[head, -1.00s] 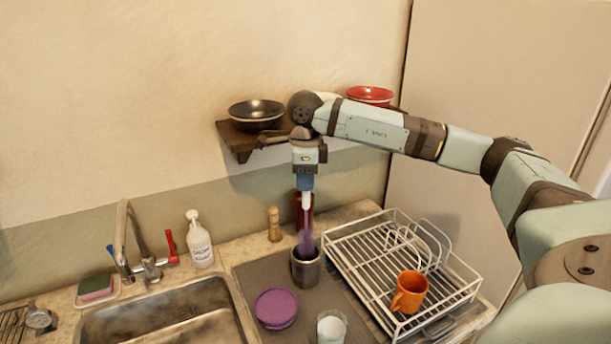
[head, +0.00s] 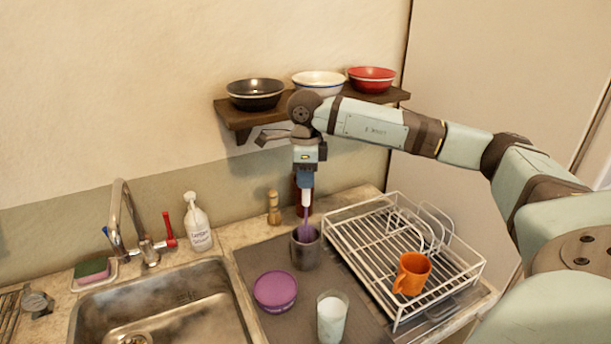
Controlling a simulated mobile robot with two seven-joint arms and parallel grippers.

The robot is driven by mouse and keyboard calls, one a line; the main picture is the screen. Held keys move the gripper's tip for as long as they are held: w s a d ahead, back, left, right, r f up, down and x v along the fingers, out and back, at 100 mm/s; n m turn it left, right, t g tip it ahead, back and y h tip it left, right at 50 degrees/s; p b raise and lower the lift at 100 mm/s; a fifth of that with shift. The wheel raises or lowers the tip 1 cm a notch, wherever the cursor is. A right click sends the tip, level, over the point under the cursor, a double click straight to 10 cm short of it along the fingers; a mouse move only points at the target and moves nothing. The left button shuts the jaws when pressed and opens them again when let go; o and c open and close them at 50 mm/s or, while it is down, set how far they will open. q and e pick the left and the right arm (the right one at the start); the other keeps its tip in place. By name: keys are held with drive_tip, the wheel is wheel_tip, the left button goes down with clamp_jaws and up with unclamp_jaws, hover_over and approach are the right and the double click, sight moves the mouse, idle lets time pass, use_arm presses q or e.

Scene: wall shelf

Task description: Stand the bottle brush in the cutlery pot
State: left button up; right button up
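My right gripper (head: 306,184) points straight down above the cutlery pot and appears shut on the top of the bottle brush. The bottle brush (head: 305,212) is upright, with a white upper part and a purple lower part. Its lower end is inside the mouth of the dark grey cutlery pot (head: 306,256), hidden by the pot's wall. I cannot tell whether it touches the bottom. The pot stands upright on the grey mat. My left gripper is not in view.
A dish rack (head: 343,262) with an orange mug (head: 412,273) stands right of the pot. A purple bowl (head: 275,291) and a glass (head: 332,318) are in front. A dark red bottle (head: 298,190) and wooden mill (head: 273,208) stand behind. A wall shelf (head: 235,117) holds bowls above.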

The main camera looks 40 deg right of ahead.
drive_tip(key=o, duration=0.5)
wheel_tip(320, 180, up, 14)
drive_tip(key=shift+f+b, duration=0.1)
drive_tip(key=shift+b, duration=0.45)
drive_tip(key=shift+s+f, duration=0.1)
idle(0.7)
